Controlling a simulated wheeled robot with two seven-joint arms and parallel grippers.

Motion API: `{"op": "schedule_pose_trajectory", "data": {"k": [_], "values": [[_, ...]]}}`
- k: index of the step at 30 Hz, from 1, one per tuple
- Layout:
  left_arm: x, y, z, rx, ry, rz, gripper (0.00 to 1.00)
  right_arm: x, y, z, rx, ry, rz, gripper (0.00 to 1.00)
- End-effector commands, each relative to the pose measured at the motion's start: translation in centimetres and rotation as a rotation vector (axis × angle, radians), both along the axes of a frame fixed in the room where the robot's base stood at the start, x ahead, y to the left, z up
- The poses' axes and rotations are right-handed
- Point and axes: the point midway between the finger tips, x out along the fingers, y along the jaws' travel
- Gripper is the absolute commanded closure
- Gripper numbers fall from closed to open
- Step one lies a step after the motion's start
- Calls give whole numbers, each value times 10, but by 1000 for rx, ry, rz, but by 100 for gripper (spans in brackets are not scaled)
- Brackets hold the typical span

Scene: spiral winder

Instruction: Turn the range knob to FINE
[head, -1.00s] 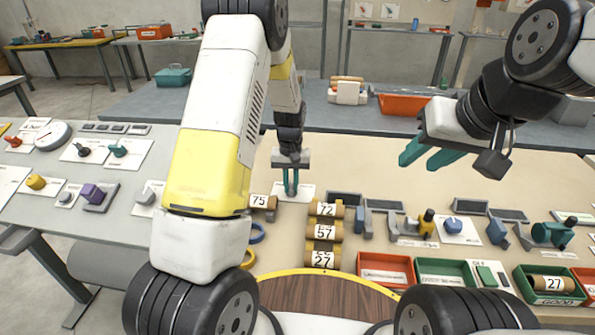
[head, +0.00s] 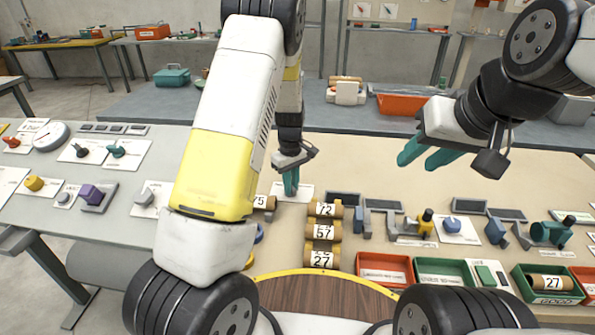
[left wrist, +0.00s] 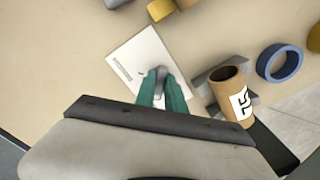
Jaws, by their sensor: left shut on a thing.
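The range knob (left wrist: 160,73) is a small grey knob on a white label plate (left wrist: 135,60) in the left wrist view. My left gripper (left wrist: 163,88) has its teal fingers on both sides of the knob, shut on it. In the head view the plate (head: 306,191) lies on the beige bench, and my left gripper (head: 291,188) points down over it, hiding the knob. The plate's lettering is too small to read, so the knob's setting cannot be told. My right gripper (head: 424,158) hangs above the bench at the right, open and empty.
Tubes marked 72, 57 and 27 (head: 324,232) lie in front. Red (head: 362,259) and green bins stand front right. The bench behind the plate is clear.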

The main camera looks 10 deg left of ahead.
Motion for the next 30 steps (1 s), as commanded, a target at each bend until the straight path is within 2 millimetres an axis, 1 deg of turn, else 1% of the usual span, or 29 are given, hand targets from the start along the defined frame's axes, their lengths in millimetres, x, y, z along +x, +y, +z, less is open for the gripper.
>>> {"op": "schedule_pose_trajectory", "data": {"k": [16,17,18,20,30], "values": [[0,-1,0,-1,-1,25,100,0,0,0,0,0,0,64],[0,-1,0,-1,-1,25,81,0,0,0,0,0,0,64],[0,-1,0,-1,-1,25,74,0,0,0,0,0,0,64],[0,-1,0,-1,-1,25,64,0,0,0,0,0,0,64],[0,0,2,-1,-1,23,64,0,0,0,0,0,0,64]]}}
